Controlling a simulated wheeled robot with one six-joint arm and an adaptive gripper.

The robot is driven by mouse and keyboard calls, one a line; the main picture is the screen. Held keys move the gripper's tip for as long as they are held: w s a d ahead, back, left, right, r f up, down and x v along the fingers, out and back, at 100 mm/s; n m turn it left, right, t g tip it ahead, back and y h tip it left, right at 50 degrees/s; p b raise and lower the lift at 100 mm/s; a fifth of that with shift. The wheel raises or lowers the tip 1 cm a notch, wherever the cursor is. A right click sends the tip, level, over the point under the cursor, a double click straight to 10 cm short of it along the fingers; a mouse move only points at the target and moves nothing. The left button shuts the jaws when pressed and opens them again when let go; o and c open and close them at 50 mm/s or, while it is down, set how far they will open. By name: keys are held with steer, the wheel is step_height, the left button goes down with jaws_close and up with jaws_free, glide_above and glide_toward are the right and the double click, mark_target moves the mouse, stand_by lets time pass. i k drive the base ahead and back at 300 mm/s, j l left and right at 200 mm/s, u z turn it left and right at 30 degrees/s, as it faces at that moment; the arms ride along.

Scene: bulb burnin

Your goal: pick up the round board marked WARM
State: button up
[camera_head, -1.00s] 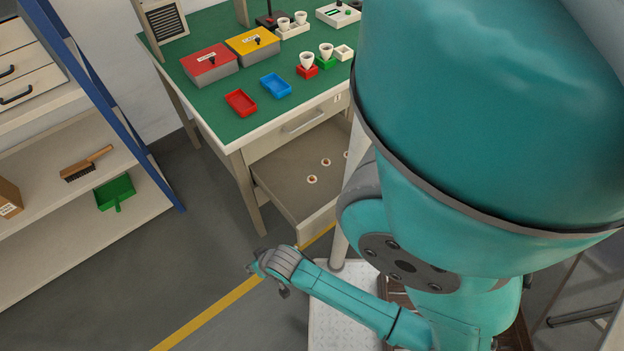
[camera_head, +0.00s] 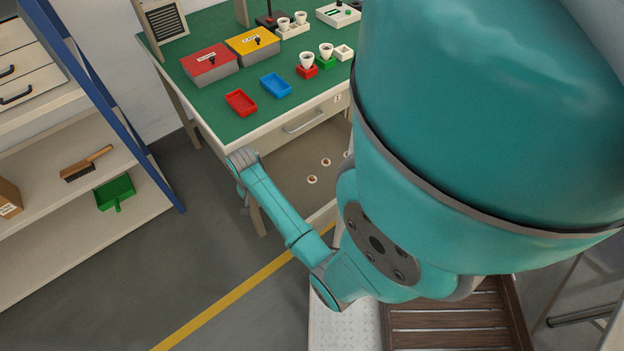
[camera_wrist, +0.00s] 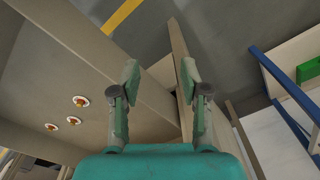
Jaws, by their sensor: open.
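Two show in the head view, an upper round board (camera_head: 326,162) and a lower round board (camera_head: 312,179). Three show at the left in the wrist view, one of them a round board (camera_wrist: 81,101). Their markings are too small to read, so I cannot tell which is WARM. My gripper (camera_wrist: 160,72) is open and empty, with its fingers wide apart. It hangs near the table's front left leg, to the left of the boards.
On top are a red tray (camera_head: 240,102), a blue tray (camera_head: 275,85), a red box (camera_head: 209,65) and a yellow box (camera_head: 253,46). A shelf with a blue post (camera_head: 130,130) stands left; the floor between is clear.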

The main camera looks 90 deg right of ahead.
mark_target(311, 178)
steer(key=k+l, duration=0.65)
steer(key=l, duration=0.15)
